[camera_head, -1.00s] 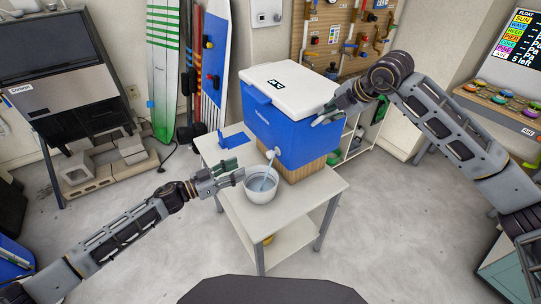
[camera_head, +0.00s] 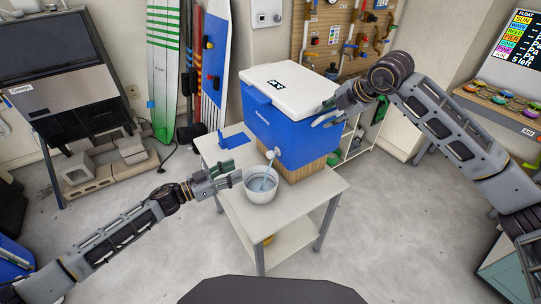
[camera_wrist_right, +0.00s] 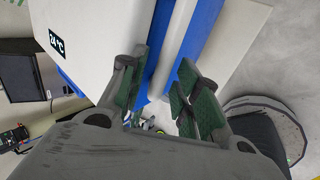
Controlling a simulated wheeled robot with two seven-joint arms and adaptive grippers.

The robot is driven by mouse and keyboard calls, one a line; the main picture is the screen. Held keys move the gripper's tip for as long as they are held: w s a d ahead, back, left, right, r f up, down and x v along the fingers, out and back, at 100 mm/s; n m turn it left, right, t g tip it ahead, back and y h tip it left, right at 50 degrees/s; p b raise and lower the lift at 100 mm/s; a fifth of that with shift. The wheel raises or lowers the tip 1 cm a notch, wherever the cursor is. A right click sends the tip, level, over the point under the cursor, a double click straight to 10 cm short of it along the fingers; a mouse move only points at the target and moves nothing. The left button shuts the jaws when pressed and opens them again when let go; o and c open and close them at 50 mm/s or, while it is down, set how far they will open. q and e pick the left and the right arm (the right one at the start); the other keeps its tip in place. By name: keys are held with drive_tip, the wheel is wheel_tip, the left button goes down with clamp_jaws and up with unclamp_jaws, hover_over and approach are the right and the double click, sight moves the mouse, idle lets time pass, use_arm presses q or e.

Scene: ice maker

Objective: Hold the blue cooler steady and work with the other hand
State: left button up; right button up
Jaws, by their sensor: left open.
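The blue cooler (camera_head: 275,121) with a white lid (camera_head: 291,87) stands on a wooden block (camera_head: 304,169) on a small white table. Liquid shows in the white bowl (camera_head: 260,194) below the cooler's front spigot (camera_head: 273,153). My left gripper (camera_head: 232,174) is open at the bowl's left rim; whether it touches is unclear. My right gripper (camera_head: 330,112) is at the cooler's right side by its white handle (camera_head: 324,121). In the right wrist view its fingers (camera_wrist_right: 163,85) are apart, with the cooler's blue and white side behind and between them; whether they clamp the handle is hidden.
The white table (camera_head: 316,198) has bare top around the bowl, and a blue piece (camera_head: 233,142) lies at its back left. Surfboards (camera_head: 163,65) lean on the wall. A steel ice machine (camera_head: 72,88) stands at left. The floor in front is clear.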

drive_tip(key=shift+r, duration=0.15)
drive_tip(key=p+v, duration=0.1)
drive_tip(key=v, duration=0.6)
drive_tip(key=shift+s+r+p, duration=0.25)
drive_tip(key=shift+r+p, duration=0.05)
drive_tip(key=shift+p, duration=0.05)
idle(0.8)
drive_tip(key=shift+d, duration=0.15)
drive_tip(key=o, duration=0.6)
drive_tip(key=shift+c, duration=0.2)
drive_tip(key=shift+r, duration=0.1)
drive_tip(key=v, duration=1.1)
drive_tip(key=shift+s+r, duration=0.2)
drive_tip(key=shift+r, duration=0.1)
drive_tip(key=shift+d+n, duration=0.15)
drive_tip(key=shift+n, duration=0.15)
